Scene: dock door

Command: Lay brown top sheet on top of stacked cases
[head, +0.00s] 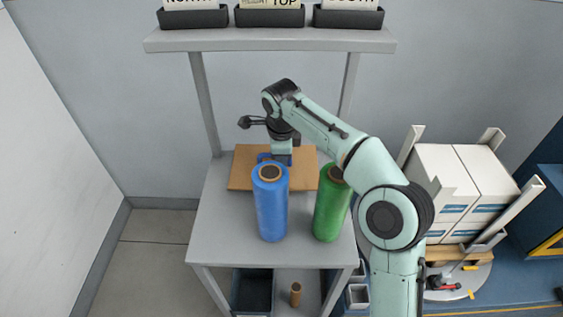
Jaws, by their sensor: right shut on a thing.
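The brown top sheet (244,172) lies flat at the back of the grey table, behind two film rolls. My right gripper (275,158) reaches down over the sheet and is shut on it; the rolls partly hide its fingertips and the sheet's front edge. The stacked cases (450,170), white with blue stripes, stand on the right between upright pale corner posts, on a wooden pallet (440,254). The top of the stack shows bare white. My left gripper is not in view.
A blue roll (270,208) and a green roll (329,210) stand upright on the table (215,225), close to the sheet. A shelf (270,40) with several black labelled bins is above. A bin (254,290) and a small brown cylinder (295,294) are below the tabletop.

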